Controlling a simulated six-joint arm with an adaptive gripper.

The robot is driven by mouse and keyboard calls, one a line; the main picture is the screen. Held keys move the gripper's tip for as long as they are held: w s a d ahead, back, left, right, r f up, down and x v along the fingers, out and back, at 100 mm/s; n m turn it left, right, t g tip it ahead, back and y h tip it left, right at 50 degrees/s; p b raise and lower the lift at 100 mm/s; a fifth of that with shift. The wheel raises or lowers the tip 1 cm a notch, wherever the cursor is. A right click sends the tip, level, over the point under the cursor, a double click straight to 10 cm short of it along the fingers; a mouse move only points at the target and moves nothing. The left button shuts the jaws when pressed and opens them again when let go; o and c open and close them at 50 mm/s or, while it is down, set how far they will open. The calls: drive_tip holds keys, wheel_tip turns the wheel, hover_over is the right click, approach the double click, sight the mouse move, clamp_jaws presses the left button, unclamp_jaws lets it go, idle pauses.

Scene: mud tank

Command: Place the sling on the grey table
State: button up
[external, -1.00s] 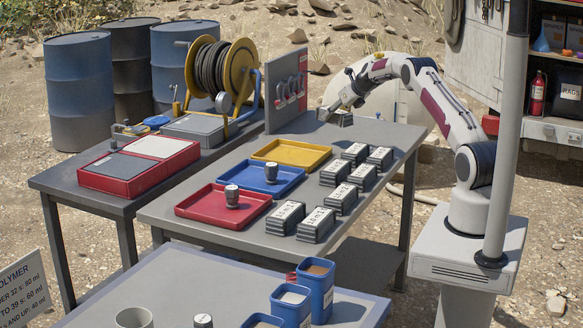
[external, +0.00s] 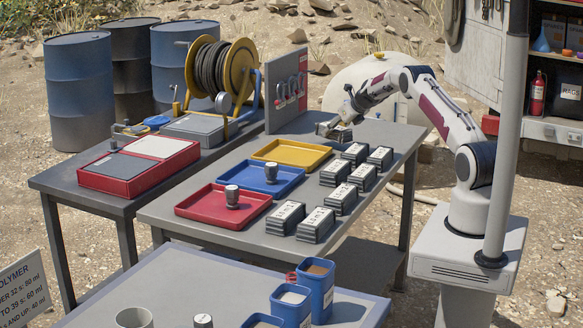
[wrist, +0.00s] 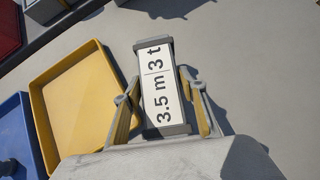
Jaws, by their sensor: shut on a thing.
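The grey table (external: 232,256) carries three trays and several dark grey sling blocks with white labels. My gripper (wrist: 164,92) is shut on a sling (wrist: 156,88) labelled "3.5 m 3 t" in the wrist view, with a finger on each side. In the external view my gripper (external: 333,122) is low over the far end of the table, behind the yellow tray. The held sling (external: 338,134) is at or just above the tabletop; I cannot tell whether it touches. Several other slings (external: 338,199) stand in two rows at the right of the table.
The yellow tray (wrist: 52,80) is left of my gripper in the wrist view. The blue tray (external: 290,184) and red tray (external: 191,208) each hold a small dark cylinder. The tabletop around the held sling is bare.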

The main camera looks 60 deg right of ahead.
sight(334, 138)
drive_tip(key=shift+f, duration=1.75)
drive_tip(key=shift+f, duration=0.15)
drive_tip(key=o, duration=1.5)
drive_tip(key=shift+f, duration=0.1)
drive_tip(key=shift+o, duration=0.2)
drive_tip(key=shift+s+r, duration=0.1)
drive_tip(key=shift+r, duration=0.15)
drive_tip(key=shift+s+a+r, duration=0.15)
drive_tip(key=shift+s+r, duration=0.2)
drive_tip(key=shift+r, duration=0.1)
drive_tip(key=shift+v, duration=5.3)
drive_tip(key=shift+s, duration=0.1)
